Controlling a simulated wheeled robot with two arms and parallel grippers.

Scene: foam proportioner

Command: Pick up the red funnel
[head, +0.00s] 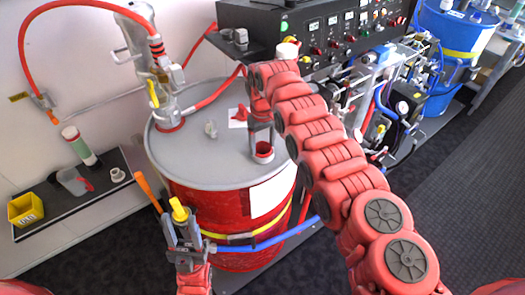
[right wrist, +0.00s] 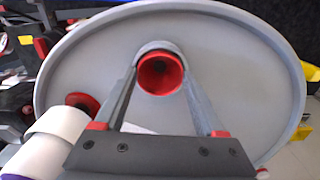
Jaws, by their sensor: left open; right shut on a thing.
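The red funnel (head: 263,150) is low between the fingers of my right gripper (head: 261,131), just above or on the grey drum top. I cannot tell whether it touches the lid. In the right wrist view, the funnel (right wrist: 160,73) has a round red mouth and a grey rim, and it sits between the fingertips of my right gripper (right wrist: 160,82), which is shut on it. My left gripper (head: 181,226) is open in front of the red drum, low at its left side. A yellow piece and an orange bar show beside its fingers.
The red drum (head: 190,196) has a grey lid (head: 200,157) carrying a pump (head: 160,90) and a small grey fitting (head: 211,129). A black control box (head: 290,35) stands behind. A yellow bin (head: 25,209) lies at left. Dark floor (head: 465,170) is clear at right.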

